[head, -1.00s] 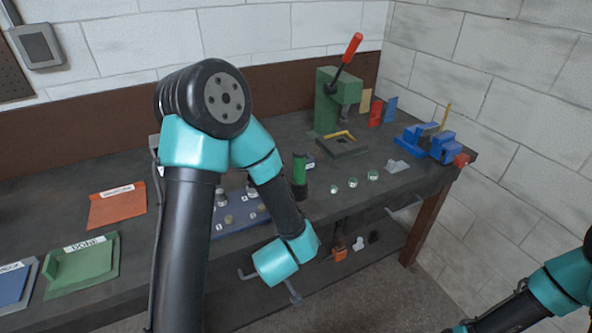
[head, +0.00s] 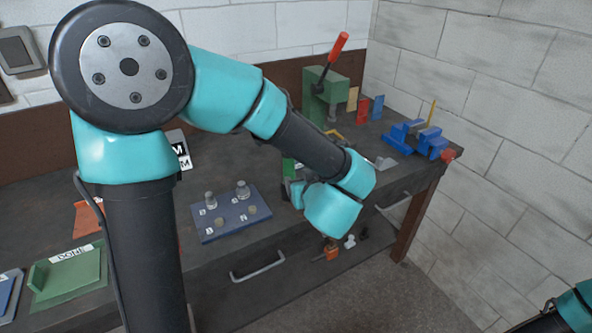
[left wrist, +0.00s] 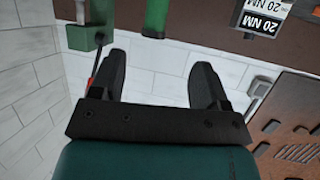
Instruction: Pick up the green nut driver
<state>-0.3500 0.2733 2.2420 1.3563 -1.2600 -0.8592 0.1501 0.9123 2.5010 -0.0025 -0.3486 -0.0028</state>
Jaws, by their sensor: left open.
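The green nut driver (head: 288,167) stands on the bench, mostly hidden behind my left arm in the head view. In the left wrist view its green shaft (left wrist: 156,17) shows at the top edge, cut off by the frame. It lies beyond my left gripper (left wrist: 160,68), lined up with the gap between the two fingers. That gripper is open, with nothing between its fingers. In the head view my left forearm and wrist cover most of the gripper. My right gripper is out of view; only part of my right arm shows at the lower right.
A blue tray (head: 232,228) with several small parts lies left of my left wrist. A green press (head: 322,92) with a red-handled lever stands behind. A blue vise (head: 408,138) is at the right end. A green holder (head: 70,276) lies at lower left.

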